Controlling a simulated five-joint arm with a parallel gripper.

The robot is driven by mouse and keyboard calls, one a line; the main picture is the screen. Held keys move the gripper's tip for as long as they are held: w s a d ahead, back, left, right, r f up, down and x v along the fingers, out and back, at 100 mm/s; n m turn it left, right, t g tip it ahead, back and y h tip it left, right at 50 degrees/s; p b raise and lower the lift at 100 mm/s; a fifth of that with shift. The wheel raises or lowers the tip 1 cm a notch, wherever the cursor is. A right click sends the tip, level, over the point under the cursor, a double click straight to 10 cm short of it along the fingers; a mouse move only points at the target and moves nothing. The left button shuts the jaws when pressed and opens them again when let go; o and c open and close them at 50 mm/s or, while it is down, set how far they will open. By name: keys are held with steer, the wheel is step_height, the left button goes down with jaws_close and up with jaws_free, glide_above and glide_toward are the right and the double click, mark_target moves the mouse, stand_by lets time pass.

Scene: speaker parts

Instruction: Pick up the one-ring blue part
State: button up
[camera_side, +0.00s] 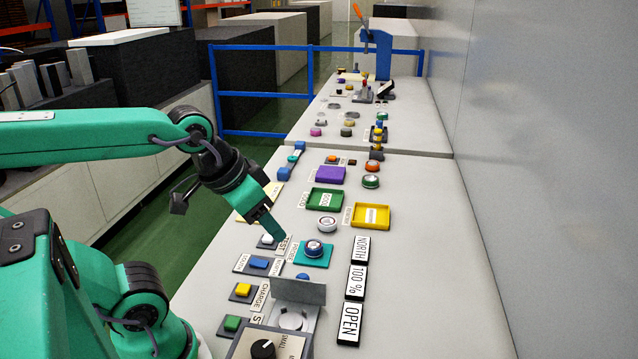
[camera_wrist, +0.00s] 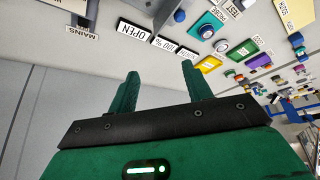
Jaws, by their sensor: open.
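A round part with a blue-grey top and pale rim (camera_side: 314,247) sits on a teal pad (camera_side: 326,261) on the bench. It also shows in the wrist view (camera_wrist: 205,31) near the top. Its rings are too small to count. My gripper (camera_side: 277,234) is above the bench, to the left of the teal pad and apart from the part. In the wrist view my gripper (camera_wrist: 160,74) has its two green fingers spread, with nothing between them.
A white round part (camera_side: 327,224) sits behind the teal pad. Green (camera_side: 325,199), yellow (camera_side: 371,216) and purple (camera_side: 330,174) trays stand farther back. Label blocks, including OPEN (camera_side: 350,323), line the right. An upright grey plate (camera_side: 298,290) stands in front.

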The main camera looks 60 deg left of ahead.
steer(key=n+g, duration=0.4)
steer(key=n, duration=1.5)
glide_above(313, 245)
steer(key=s, duration=0.1)
steer(key=shift+y, duration=0.3)
steer(key=f, duration=1.5)
steer(key=shift+s+d, duration=0.2)
steer(key=shift+d, duration=0.15)
steer(key=shift+w+a+f+n, duration=0.1)
steer(key=shift+a+f+n, duration=0.1)
steer(key=shift+f+n, duration=0.15)
steer(key=shift+w+f, duration=0.2)
steer(key=shift+f, duration=1.1)
steer(key=shift+w+a+f, duration=0.1)
steer(key=shift+w+f, duration=0.1)
steer(key=shift+f, duration=1.1)
steer(key=shift+w+a+f, duration=0.1)
steer(key=shift+w+f, duration=0.1)
steer(key=shift+f, duration=1.05)
